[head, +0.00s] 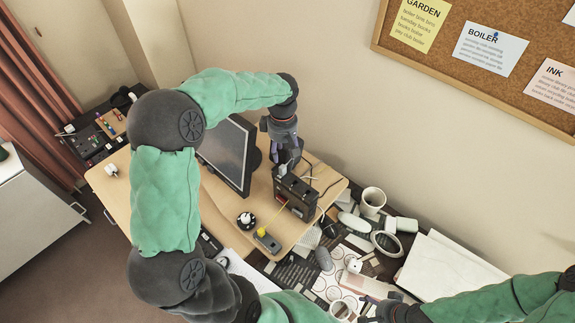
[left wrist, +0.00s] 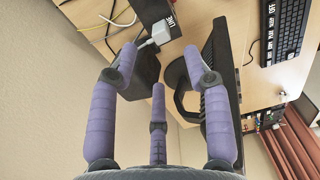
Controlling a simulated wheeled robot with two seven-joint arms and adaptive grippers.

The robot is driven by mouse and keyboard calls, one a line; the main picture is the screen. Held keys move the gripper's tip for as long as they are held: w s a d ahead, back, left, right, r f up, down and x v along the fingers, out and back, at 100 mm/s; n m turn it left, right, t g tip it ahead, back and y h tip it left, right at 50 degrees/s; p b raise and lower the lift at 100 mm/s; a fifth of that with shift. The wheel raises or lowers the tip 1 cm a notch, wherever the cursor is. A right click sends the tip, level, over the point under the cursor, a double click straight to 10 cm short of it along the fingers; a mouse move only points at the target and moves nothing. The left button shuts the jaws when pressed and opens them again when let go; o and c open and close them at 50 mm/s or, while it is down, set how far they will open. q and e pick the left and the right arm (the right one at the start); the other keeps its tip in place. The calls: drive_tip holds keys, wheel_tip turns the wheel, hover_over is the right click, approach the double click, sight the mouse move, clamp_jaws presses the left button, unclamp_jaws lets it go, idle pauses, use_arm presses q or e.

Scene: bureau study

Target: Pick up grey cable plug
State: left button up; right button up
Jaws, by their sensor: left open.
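A monitor (head: 228,152) stands left of the box. A yellow plug on a power strip (head: 267,240) and a round black item with a white plug (head: 246,220) lie in front. A mug (head: 372,201), papers and clutter crowd the right. The wall is close behind.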

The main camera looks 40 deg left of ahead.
sight(282, 167)
use_arm(q)
drive_tip(key=f, duration=0.9)
drive_tip(key=shift+a+f+b, duration=0.2)
drive_tip(key=shift+f+b, duration=0.05)
drive_tip(key=shift+b, duration=0.1)
drive_tip(key=c, duration=0.9)
